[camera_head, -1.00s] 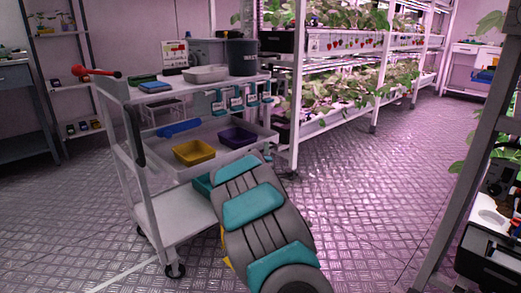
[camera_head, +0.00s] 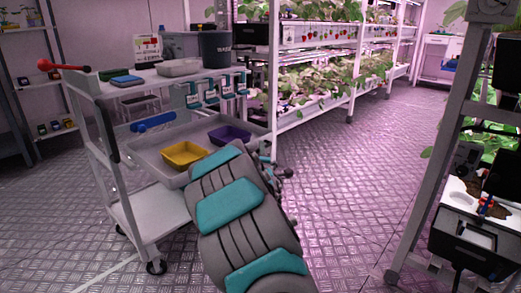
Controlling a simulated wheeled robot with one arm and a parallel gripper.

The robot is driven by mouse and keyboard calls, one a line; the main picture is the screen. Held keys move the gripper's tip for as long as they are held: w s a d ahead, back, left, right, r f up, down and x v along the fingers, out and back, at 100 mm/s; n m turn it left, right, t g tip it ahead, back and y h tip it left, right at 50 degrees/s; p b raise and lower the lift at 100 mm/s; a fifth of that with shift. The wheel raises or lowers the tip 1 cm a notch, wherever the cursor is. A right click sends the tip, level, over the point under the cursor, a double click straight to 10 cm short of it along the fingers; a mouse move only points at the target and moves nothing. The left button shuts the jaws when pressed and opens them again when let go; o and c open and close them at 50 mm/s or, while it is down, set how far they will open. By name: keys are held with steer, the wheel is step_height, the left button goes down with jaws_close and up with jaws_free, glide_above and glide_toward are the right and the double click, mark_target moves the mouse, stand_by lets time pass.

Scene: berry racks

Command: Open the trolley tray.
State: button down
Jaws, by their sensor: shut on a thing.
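The trolley tray (camera_head: 150,151) is a wide, shallow grey tray at the middle level of the white trolley (camera_head: 148,212). It sticks out from under the top shelf toward the front right. It holds a yellow bin (camera_head: 184,154), a purple bin (camera_head: 230,134) and a blue item (camera_head: 153,122). My grey and teal arm reaches up from the bottom to the tray's front right side. My gripper (camera_head: 269,166) is shut on the tray there. The arm mostly covers its fingers and the exact spot they hold.
The trolley's top shelf bears a dark bucket (camera_head: 216,49), a grey tub (camera_head: 179,67) and small boxes. Planted racks (camera_head: 318,100) stand behind. The floor between is clear.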

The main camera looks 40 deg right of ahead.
steer(key=c, duration=0.9)
jaws_free()
steer(key=shift+a+f, duration=0.1)
steer(key=shift+v, duration=3.8)
